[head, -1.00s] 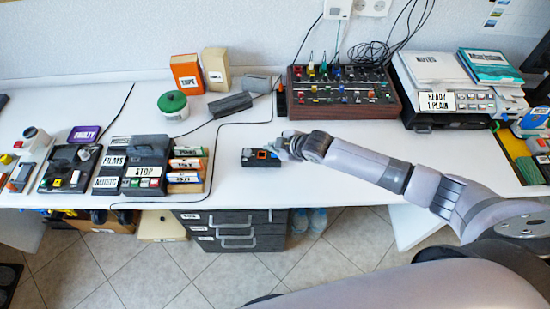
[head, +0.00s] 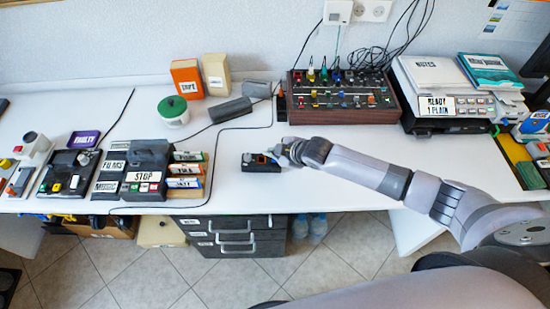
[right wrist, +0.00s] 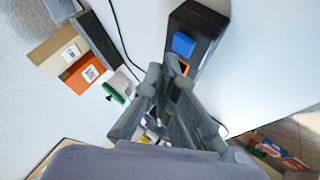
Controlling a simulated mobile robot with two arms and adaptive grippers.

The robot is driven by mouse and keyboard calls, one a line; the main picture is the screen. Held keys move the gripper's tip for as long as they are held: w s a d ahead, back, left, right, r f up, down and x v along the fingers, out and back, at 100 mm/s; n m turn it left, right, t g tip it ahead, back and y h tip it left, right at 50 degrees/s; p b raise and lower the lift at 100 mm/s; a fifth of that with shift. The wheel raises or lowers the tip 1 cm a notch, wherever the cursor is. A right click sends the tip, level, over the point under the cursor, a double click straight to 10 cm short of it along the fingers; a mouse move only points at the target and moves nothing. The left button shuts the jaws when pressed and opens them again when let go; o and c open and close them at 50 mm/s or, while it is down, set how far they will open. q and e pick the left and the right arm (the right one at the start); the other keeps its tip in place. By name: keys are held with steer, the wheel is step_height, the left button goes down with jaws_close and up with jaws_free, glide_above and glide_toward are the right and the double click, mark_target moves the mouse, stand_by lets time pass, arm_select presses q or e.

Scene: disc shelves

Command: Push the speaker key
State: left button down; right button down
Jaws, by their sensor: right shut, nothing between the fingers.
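A small black device (head: 258,163) lies on the white table near its front edge. In the right wrist view the black device (right wrist: 208,30) shows a blue key (right wrist: 183,44) and an orange-edged key beside it. I cannot read any label that tells which one is the speaker key. My right gripper (head: 279,153) is at the device's right end. In the right wrist view its closed, empty fingertips (right wrist: 168,73) are at the orange-edged key and partly hide it. I cannot tell whether they touch it. My left gripper is not in view.
A black cable (head: 226,128) runs behind the device. Boxes of cards (head: 186,170) and the STOP unit (head: 146,172) stand left. A mixer panel (head: 342,95) stands behind, with a printer (head: 446,101) to its right. The table around the device is clear.

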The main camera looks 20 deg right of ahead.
mark_target(273, 161)
steer(key=shift+f, duration=0.15)
stand_by(0.3)
steer(key=shift+f, duration=0.3)
steer(key=shift+f+b, duration=0.3)
stand_by(0.3)
steer(key=shift+r+p, duration=0.75)
steer(key=shift+p, duration=0.05)
step_height(273, 161, up, 6)
steer(key=p, duration=0.6)
steer(key=shift+a, duration=0.1)
stand_by(0.3)
